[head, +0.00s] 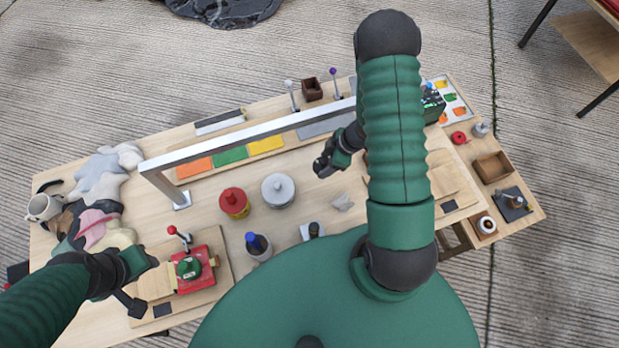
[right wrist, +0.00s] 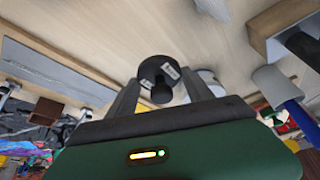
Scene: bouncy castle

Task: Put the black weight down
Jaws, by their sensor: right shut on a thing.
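The black weight (right wrist: 157,75) is a short dark cylinder with a knob and small pale labels, in the right wrist view. It is between the fingers of my right gripper (right wrist: 165,92), which is shut on it. In the head view my right gripper (head: 328,162) is over the middle of the table, below the silver bar. There the weight is hard to tell from the dark fingers, and I cannot tell its height above the wood. My left gripper (head: 137,278) is beside the red device (head: 194,268) at the lower left; its jaws are unclear.
A silver weight (head: 278,191) and a red-and-yellow weight (head: 235,203) stand left of my right gripper. A silver bar frame (head: 250,136) spans the table (head: 215,170).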

